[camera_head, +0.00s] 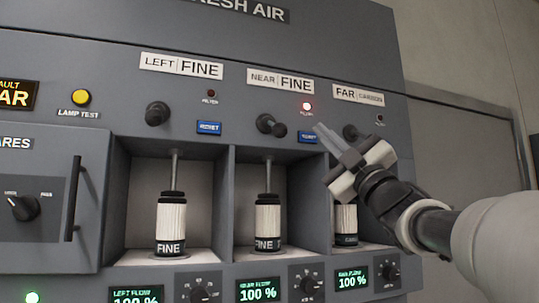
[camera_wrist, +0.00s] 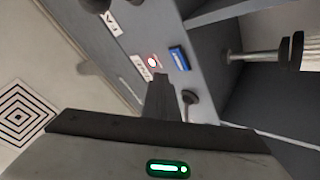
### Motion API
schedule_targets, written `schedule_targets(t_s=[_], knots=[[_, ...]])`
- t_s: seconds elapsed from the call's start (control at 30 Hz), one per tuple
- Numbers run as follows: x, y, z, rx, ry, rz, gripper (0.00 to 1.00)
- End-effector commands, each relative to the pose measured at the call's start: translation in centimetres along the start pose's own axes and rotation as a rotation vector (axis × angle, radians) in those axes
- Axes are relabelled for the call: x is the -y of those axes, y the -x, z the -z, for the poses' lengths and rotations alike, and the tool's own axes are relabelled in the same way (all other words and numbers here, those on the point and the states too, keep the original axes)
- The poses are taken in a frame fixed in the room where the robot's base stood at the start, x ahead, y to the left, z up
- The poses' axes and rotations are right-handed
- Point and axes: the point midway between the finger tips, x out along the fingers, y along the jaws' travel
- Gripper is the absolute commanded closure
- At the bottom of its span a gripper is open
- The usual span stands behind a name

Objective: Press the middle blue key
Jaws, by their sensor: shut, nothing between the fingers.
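The middle blue key (camera_head: 308,137) is a small blue rectangle below the lit red filter lamp (camera_head: 306,106) and the NEAR FINE label (camera_head: 281,81). It also shows in the wrist view (camera_wrist: 179,58), beyond and a little right of my fingertips. My gripper (camera_head: 319,128) is shut and empty, its tips pointing up and left beside the key, partly overlapping it in the head view. In the wrist view, my closed fingers (camera_wrist: 160,82) appear apart from the key, though the depth is hard to judge. The left blue key (camera_head: 209,127) lies under LEFT FINE.
Black knobs stick out at the left (camera_head: 158,113), middle (camera_head: 270,124) and far (camera_head: 351,132) stations; the far one is close to my gripper. Below are open bays with filter canisters (camera_head: 267,219). My gripper covers part of the far station, so any blue key there is hidden.

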Motion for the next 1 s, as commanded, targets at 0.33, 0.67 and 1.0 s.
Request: schedule_targets(t_s=[0.33,0.67,1.0], knots=[[1.1,-1.28,-1.07,0.001,-0.001,0.0,1.0],[1.08,-1.28,-1.06,0.001,-0.001,0.0,1.0],[1.05,-1.28,-1.05,0.001,0.0,0.0,1.0]])
